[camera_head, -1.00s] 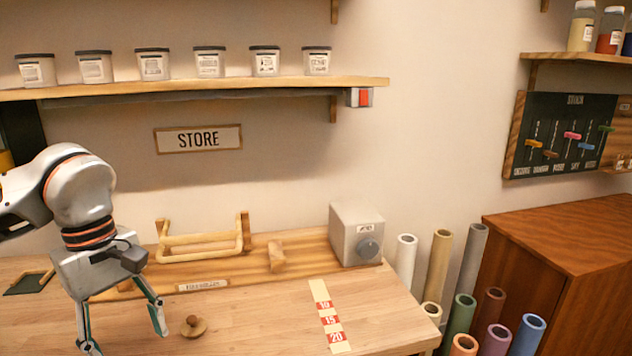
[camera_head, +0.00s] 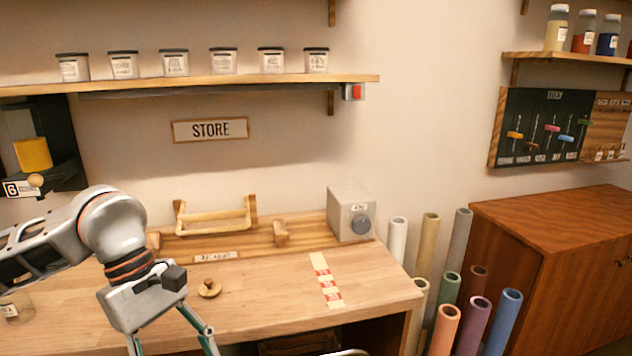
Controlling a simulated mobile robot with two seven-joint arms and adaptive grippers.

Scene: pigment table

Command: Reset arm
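My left arm comes in from the left over the wooden table (camera_head: 270,285). Its gripper (camera_head: 172,345) points down at the table's front left. Two fingers show spread apart, with their tips cut off by the bottom edge of the picture. I see nothing between the visible parts of the fingers. A small round wooden lid with a knob (camera_head: 209,288) lies on the table to the right of the gripper, apart from it. My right gripper does not show clearly; only a pale curved piece shows at the bottom edge, and I cannot tell what it is.
A wooden rack (camera_head: 215,217) and a grey box with a dial (camera_head: 351,214) stand at the table's back. A glass jar (camera_head: 16,306) is at the left. Several upright tubes (camera_head: 447,300) stand right of the table. A shelf (camera_head: 230,84) holds several tubs. The table's middle is clear.

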